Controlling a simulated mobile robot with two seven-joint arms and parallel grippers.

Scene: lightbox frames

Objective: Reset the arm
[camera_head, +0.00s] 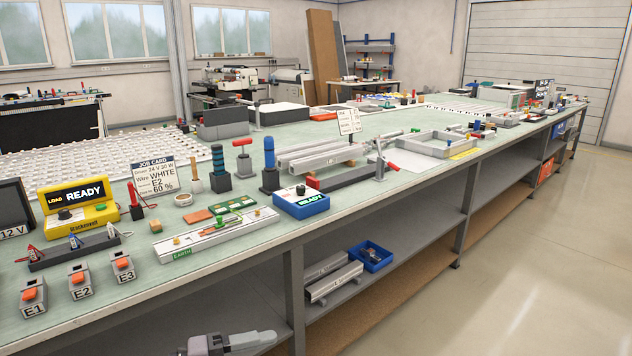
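A grey piece of my own arm shows at the bottom edge, in front of the bench's lower shelf. I take it for my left gripper (250,341), below the worktop and apart from everything on it. It is cut off by the frame edge, and I cannot tell whether its fingers are open or shut. I see nothing held in it. My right gripper is not in view.
A blue bin (371,257) sits on the lower shelf. The floor (520,270) at right is clear.

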